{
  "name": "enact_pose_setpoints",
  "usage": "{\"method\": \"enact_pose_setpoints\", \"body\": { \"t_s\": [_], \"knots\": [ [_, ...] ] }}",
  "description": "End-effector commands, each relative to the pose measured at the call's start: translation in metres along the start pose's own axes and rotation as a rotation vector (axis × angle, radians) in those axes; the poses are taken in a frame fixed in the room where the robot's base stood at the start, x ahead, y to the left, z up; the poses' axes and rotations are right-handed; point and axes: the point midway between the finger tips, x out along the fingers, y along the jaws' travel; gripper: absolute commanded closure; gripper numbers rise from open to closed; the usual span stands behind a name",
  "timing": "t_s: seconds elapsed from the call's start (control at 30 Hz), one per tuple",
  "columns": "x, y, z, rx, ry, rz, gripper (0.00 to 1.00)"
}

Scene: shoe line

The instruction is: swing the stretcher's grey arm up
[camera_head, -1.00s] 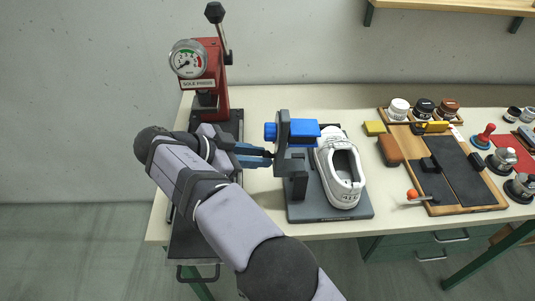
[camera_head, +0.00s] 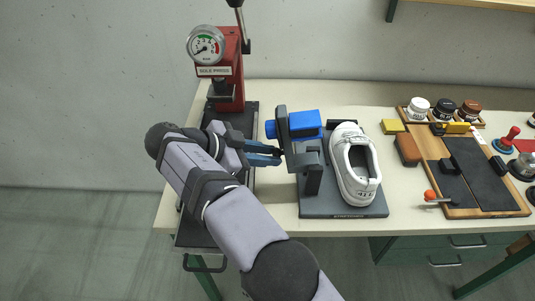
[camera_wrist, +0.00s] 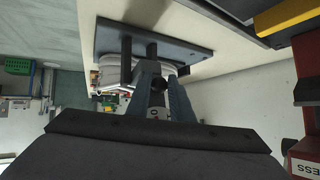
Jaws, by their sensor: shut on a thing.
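The stretcher's dark base plate (camera_head: 345,205) stands on the bench with a white shoe (camera_head: 368,190) on its right part. The grey arm (camera_head: 286,128) stands over its left side, tilted a little, with a blue block (camera_head: 305,122) at its upper part. My gripper (camera_head: 281,152) reaches in from the left, its blue fingers shut on the grey arm; the exact grip spot is hard to make out. In the wrist view, my fingers (camera_wrist: 160,88) close around a small dark round end, with the plate (camera_wrist: 185,50) and part of the shoe (camera_wrist: 110,72) behind.
A red press with a gauge (camera_head: 206,46) stands at the back left, behind my arm. To the right lies a wooden tray (camera_head: 468,212) with jars, brushes and an orange-knobbed tool (camera_head: 430,195). The bench front between stretcher and tray is clear.

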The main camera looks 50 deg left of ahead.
Motion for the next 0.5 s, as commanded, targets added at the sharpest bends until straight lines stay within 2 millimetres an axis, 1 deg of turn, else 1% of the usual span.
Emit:
{"method": "enact_pose_setpoints", "body": {
  "t_s": [0.03, 0.07, 0.1, 0.13, 0.17, 0.5],
  "knots": [
    [0.0067, 0.0045, 0.0158, -0.021, -0.019, 0.016, 1.00],
    [0.0067, 0.0045, 0.0158, -0.021, -0.019, 0.016, 1.00],
    [0.0067, 0.0045, 0.0160, -0.021, -0.019, 0.015, 0.73],
    [0.0065, 0.0043, 0.0155, -0.020, -0.019, 0.015, 0.66],
    [0.0064, 0.0043, 0.0150, -0.019, -0.018, 0.015, 0.62],
    [0.0032, 0.0035, 0.0105, -0.013, -0.015, 0.013, 0.62]
  ]
}}
